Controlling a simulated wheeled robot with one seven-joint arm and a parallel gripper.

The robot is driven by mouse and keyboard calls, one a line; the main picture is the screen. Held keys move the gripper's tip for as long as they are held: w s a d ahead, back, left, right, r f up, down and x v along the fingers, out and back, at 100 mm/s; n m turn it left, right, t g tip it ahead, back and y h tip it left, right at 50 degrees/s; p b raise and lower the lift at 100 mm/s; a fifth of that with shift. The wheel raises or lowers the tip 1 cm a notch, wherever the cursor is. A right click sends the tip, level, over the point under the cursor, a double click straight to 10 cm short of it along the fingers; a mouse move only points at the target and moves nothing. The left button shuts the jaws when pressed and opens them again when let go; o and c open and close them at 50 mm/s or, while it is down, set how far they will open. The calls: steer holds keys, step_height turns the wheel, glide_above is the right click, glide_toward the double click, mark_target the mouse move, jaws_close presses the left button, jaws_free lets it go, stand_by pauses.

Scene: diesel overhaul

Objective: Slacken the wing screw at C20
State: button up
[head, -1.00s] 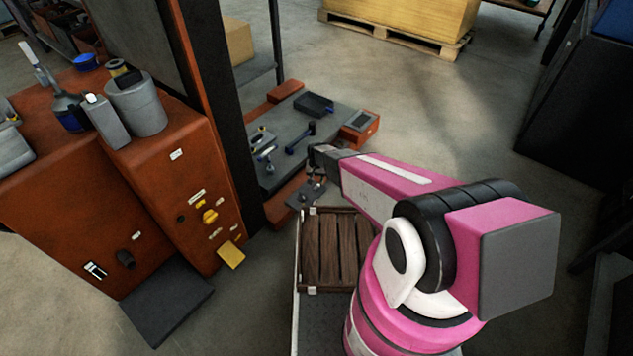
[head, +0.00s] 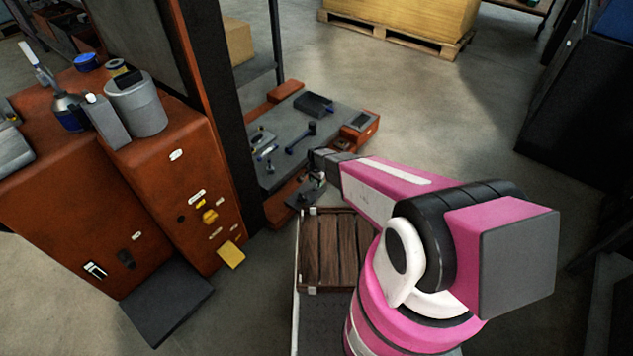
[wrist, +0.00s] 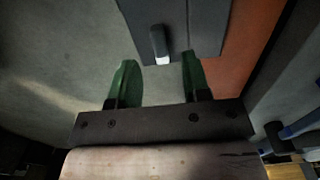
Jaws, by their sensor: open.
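My gripper (wrist: 160,60) shows two green fingers standing apart in the wrist view. A short dark peg with a pale end (wrist: 158,42) lies in line with the gap between the fingers, in front of a dark plate (wrist: 190,22). I cannot tell whether this peg is the wing screw, and no C20 label is readable. In the head view my gripper (head: 316,170) is above a small dark plate (head: 298,199) beside the grey-topped orange bench. Small dark parts stand on that plate, partly hidden by the gripper. No contact between fingers and peg is visible.
A slatted wooden crate (head: 333,250) is in front. An orange cabinet (head: 165,185) and dark post stand left.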

steer(key=shift+f, duration=0.1)
stand_by(0.4)
steer(key=shift+f, duration=1.85)
jaws_close()
steer(key=shift+n, duration=2.4)
steer(key=shift+n, duration=0.3)
steer(key=n, duration=0.4)
steer(key=shift+r, duration=0.1)
